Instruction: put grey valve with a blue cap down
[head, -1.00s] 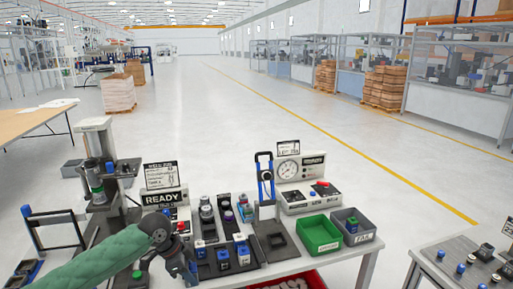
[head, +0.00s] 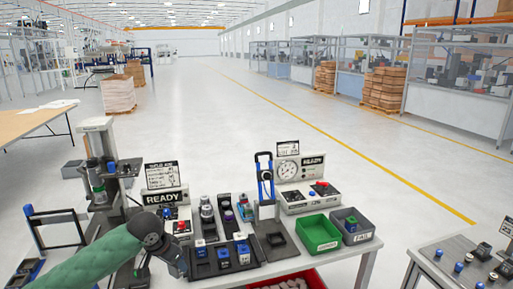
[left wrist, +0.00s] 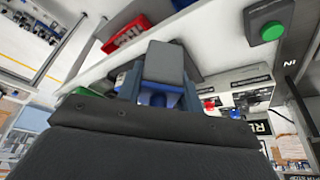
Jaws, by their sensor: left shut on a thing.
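My left gripper (head: 180,272) is low at the left front of the workbench, just left of a black slotted tray (head: 213,271). In the left wrist view its two fingers (left wrist: 158,98) are shut on the grey valve with a blue cap (left wrist: 166,62); a grey square block and blue parts show between them. In the head view the held valve is hidden by the gripper and arm. Other blue-and-white parts (head: 223,254) stand in the black tray. I cannot tell whether the held valve touches a surface. My right gripper is not seen.
A green bin (head: 318,246) and a grey FAIL bin (head: 359,238) stand at the right of the bench. A gauge station (head: 288,171), a blue-handled press (head: 264,176) and a READY sign (head: 163,198) stand behind. A red bin (head: 313,279) is below the bench edge.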

